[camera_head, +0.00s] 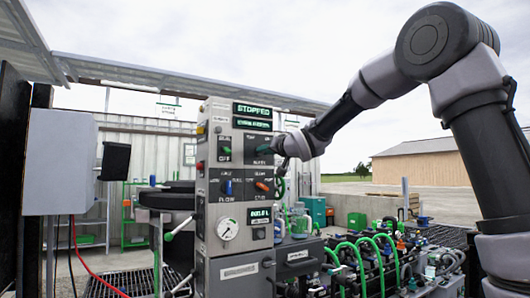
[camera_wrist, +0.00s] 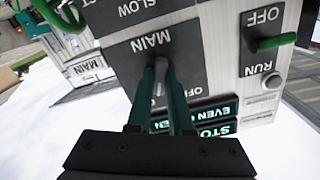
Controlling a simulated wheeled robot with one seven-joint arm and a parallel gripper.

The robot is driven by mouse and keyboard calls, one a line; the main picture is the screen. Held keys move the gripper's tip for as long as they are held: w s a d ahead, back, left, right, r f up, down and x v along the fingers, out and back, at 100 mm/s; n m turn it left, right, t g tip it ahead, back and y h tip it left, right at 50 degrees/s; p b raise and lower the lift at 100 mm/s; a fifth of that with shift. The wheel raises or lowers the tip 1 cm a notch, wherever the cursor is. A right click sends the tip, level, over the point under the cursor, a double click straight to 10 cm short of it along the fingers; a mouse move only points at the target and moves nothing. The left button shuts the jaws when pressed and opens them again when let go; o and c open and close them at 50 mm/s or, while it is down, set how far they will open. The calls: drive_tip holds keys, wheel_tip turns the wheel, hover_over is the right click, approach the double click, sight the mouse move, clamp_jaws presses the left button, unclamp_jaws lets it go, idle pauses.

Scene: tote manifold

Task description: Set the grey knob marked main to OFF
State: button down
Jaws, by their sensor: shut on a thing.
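The grey knob (camera_wrist: 160,69) sits on a dark plate marked MAIN on the grey control panel (camera_head: 238,212). The wrist view shows this plate upside down. My gripper (camera_wrist: 161,78) is shut on the grey knob, with one green finger on each side of it. In the head view my gripper (camera_head: 268,148) reaches the upper right plate from the right and hides the knob. The fingers cover most of the knob and part of its plate, so I cannot tell which setting it points to.
A green lever (camera_wrist: 272,43) marked RUN and OFF is beside the MAIN plate. Below in the head view are a blue lever (camera_head: 228,187) and an orange lever (camera_head: 262,186). A display (camera_head: 252,111) reads STOPPED. Green hoses (camera_head: 345,250) and fittings crowd the lower right.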

drive_tip(key=n, duration=1.1)
drive_tip(key=shift+n, duration=0.3)
idle(0.4)
drive_tip(key=c, duration=0.8)
unclamp_jaws()
drive_tip(key=v, duration=1.1)
drive_tip(key=shift+w, duration=0.1)
